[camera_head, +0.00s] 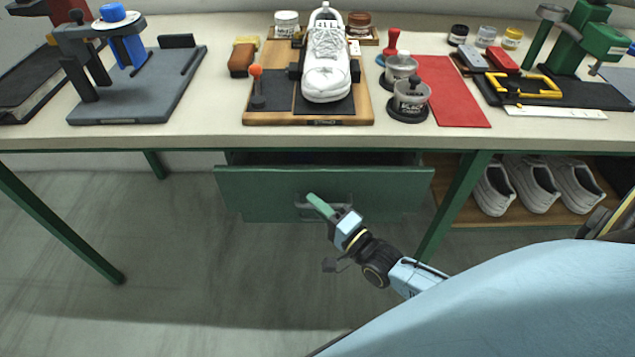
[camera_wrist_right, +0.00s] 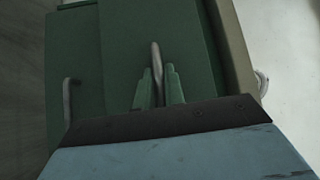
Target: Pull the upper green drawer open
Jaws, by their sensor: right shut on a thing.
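The upper green drawer (camera_head: 250,190) is under the bench top and stands partly open, with a dark gap behind its front's top edge. Its front also fills the middle of the right wrist view (camera_wrist_right: 125,50). Its grey bar handle (camera_wrist_right: 155,55) sits between the two green fingers of my right gripper (camera_wrist_right: 157,90), which is shut on it. In the head view my right gripper (camera_head: 321,206) covers part of the handle (camera_head: 303,200). My left gripper is not in view.
A lower green drawer front with its own handle (camera_wrist_right: 68,98) shows in the right wrist view. The bench top (camera_head: 215,125) overhangs the drawer and holds a white shoe (camera_head: 326,70) and tools. A green table leg (camera_head: 452,205) stands right of the drawer. The floor in front is clear.

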